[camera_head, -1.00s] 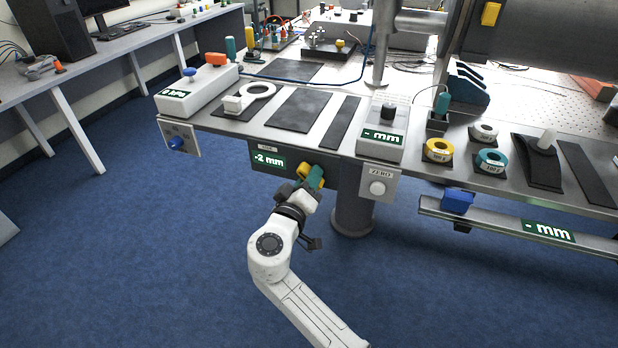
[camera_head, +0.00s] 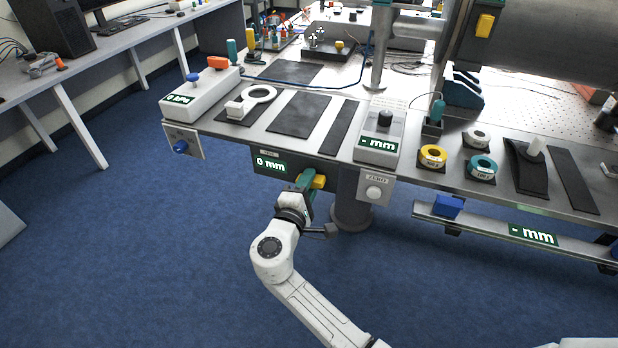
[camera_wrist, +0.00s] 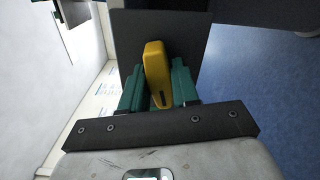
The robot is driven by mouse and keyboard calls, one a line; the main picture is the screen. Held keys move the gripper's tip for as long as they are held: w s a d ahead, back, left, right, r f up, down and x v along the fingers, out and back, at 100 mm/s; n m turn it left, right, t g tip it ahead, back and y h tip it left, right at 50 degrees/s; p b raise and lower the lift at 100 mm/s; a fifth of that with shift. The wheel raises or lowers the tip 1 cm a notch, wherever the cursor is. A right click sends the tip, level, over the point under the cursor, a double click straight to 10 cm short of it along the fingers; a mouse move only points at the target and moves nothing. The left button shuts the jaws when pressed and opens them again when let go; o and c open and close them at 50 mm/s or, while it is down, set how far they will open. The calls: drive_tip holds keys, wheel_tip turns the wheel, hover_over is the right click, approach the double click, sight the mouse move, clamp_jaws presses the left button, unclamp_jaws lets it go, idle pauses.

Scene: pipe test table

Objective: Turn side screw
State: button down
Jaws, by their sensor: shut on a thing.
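The side screw has a yellow handle (camera_head: 319,181) on the dark panel (camera_head: 240,163) under the table's front edge. The display (camera_head: 271,166) on that panel reads 0 mm. My gripper (camera_head: 309,181) has teal fingers and is shut on the yellow handle. In the wrist view, the yellow handle (camera_wrist: 157,72) stands nearly upright, slightly tilted, between the teal fingers of my gripper (camera_wrist: 158,90). The dark plate (camera_wrist: 190,32) behind it fills the upper middle. The screw's shaft is hidden.
A ZERO button box (camera_head: 374,193) hangs right of the handle. A blue knob (camera_head: 181,147) sits on a white plate at the left. A table leg (camera_head: 351,205) stands close behind my arm. A rail (camera_head: 480,222) runs at the right.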

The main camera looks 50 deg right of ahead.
drive_tip(key=shift+n+p, duration=1.25)
drive_tip(key=shift+n, duration=0.95)
drive_tip(key=shift+f, duration=0.1)
drive_tip(key=c, duration=0.9)
unclamp_jaws()
drive_tip(key=b+v, duration=0.1)
drive_tip(key=v, duration=1)
